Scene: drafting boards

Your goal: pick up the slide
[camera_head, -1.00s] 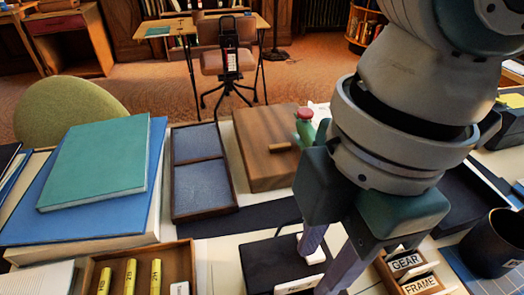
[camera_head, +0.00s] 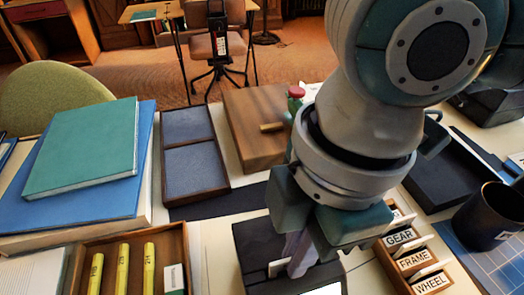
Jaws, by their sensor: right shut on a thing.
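My right gripper (camera_head: 298,262) points down over the black block (camera_head: 258,240) at the bottom middle. Its pale purple fingers are close together. A small white plate (camera_head: 278,268), which I take for the slide, shows at the left of the fingertips, and the gripper is shut on it. The fingers hide most of it. I cannot tell whether it is clear of the block. My left gripper is not in view.
Right of the gripper is a wooden box (camera_head: 446,286) with labelled cards, and a dark mug (camera_head: 490,218). Left are a wooden tray (camera_head: 183,234) with yellow sticks, stacked books (camera_head: 88,150) and a blue-lined tray (camera_head: 190,150). Behind stands a wooden box (camera_head: 243,118).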

